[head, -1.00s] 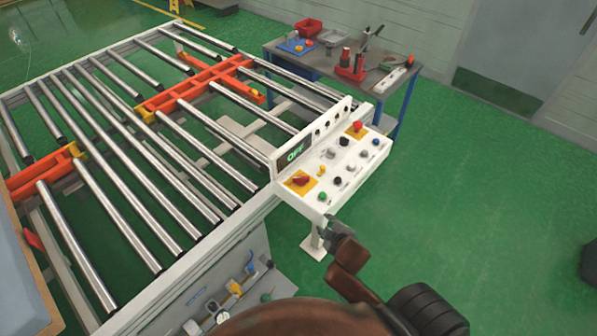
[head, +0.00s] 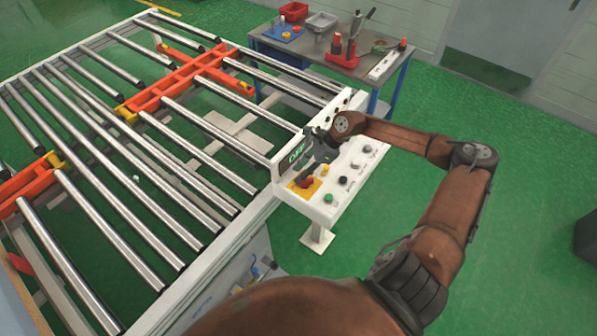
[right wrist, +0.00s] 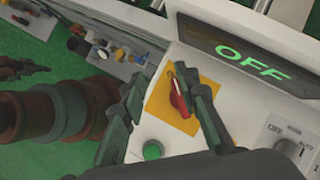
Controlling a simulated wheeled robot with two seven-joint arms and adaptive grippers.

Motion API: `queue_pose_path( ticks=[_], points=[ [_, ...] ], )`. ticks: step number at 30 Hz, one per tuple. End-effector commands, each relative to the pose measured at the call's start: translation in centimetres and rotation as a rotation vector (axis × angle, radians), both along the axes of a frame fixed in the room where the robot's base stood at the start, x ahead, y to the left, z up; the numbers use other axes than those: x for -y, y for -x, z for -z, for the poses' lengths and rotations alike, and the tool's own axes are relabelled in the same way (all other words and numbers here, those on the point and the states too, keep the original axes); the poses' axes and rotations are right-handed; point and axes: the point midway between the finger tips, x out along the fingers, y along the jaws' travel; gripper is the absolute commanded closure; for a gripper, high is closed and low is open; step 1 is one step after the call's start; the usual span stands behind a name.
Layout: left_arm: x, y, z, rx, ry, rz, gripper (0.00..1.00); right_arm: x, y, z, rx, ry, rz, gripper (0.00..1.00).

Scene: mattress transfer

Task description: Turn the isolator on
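The isolator is a red rotary knob on a yellow square plate (right wrist: 188,122) at the near left end of the white control panel. The knob (right wrist: 178,97) shows clearly in the right wrist view and lies partly under my gripper in the head view. The display (right wrist: 245,62) above it reads OFF in green. My right gripper (right wrist: 160,82) is open, with one finger on each side of the knob. The right-hand finger is very close to the knob; I cannot tell whether they touch. My left gripper is not in view.
A green button (right wrist: 152,150) sits close to the fingers, and a selector switch (right wrist: 287,146) is at the right. The roller conveyor (head: 150,190) stands left of the panel. A blue-legged table (head: 345,62) with tools stands behind.

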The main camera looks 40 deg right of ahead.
Motion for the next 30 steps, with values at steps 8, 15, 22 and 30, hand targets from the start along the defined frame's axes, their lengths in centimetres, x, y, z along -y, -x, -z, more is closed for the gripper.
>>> queue_pose_path(
  ticks=[8,15,22,30],
  points=[
    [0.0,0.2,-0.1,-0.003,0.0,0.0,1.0,5.0,1.4,-0.3,-0.078,0.167,-0.092,0.71],
    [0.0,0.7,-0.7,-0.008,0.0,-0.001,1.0,3.3,0.4,2.9,-0.078,0.164,-0.1,0.71],
    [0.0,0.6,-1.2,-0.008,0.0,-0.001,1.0,2.4,-0.1,5.7,-0.077,0.165,-0.098,0.71],
    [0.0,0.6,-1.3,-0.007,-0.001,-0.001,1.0,2.3,-0.1,6.6,-0.077,0.165,-0.094,0.71]
  ],
)
